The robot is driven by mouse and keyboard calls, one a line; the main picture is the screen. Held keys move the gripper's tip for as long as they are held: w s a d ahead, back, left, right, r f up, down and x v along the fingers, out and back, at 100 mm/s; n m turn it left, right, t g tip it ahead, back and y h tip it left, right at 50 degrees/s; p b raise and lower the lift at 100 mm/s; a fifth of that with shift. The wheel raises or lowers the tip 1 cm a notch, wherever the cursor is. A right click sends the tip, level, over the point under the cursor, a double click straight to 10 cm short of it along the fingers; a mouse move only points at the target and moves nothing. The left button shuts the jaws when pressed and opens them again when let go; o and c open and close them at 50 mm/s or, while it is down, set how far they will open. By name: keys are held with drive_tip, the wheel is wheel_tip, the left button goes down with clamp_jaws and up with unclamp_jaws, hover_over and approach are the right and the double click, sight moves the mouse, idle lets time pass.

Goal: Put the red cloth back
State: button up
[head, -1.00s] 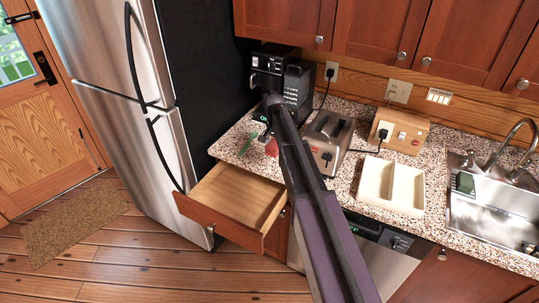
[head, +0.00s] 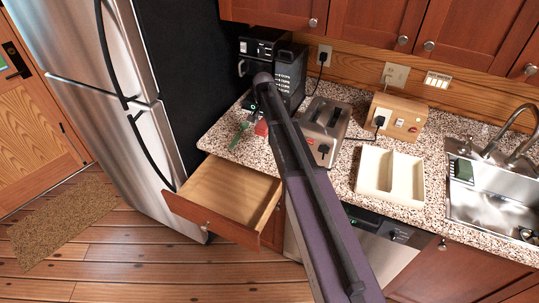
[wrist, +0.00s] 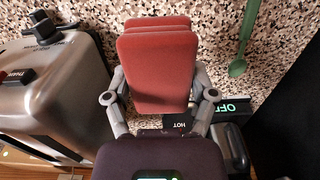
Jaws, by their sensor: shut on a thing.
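The red cloth (wrist: 158,70) is a folded, layered pad between the fingers of my gripper (wrist: 160,96) in the wrist view. The gripper is shut on it, with one finger at each side edge. In the head view a small red part of the cloth (head: 261,128) shows beside the end of my arm, over the left part of the counter. My arm hides the gripper there. I cannot tell how far the cloth is above the counter. An open drawer (head: 222,190) below the counter looks empty.
A green spoon (head: 240,134) lies left of the cloth. A black coffee machine (head: 290,80) stands behind, and a steel toaster (head: 325,125) to the right. A cream divided tray (head: 390,177) and the sink (head: 490,198) are further right. The fridge (head: 105,90) stands left.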

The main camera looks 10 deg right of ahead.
drive_tip(key=s+f+b, duration=0.4)
drive_tip(key=s, duration=0.4)
drive_tip(key=s+f+b, duration=0.4)
drive_tip(key=s, duration=0.4)
drive_tip(key=shift+a+f+b, duration=0.35)
drive_tip(key=shift+a, duration=0.05)
drive_tip(key=b, duration=0.1)
hover_over(271, 154)
drive_tip(key=s, duration=0.2)
drive_tip(key=shift+w+a+f, duration=0.15)
drive_tip(key=shift+w+f, duration=0.05)
drive_tip(key=shift+f, duration=0.5)
drive_tip(key=shift+w, duration=0.1)
drive_tip(key=shift+w, duration=0.3)
drive_tip(key=shift+w+f+b, duration=0.15)
drive_tip(key=shift+f+b, duration=0.35)
drive_tip(key=shift+b, duration=0.1)
drive_tip(key=shift+w+f+b, duration=0.15)
drive_tip(key=shift+f+b, duration=0.35)
drive_tip(key=shift+b, duration=0.05)
drive_tip(key=shift+f+b, duration=0.85)
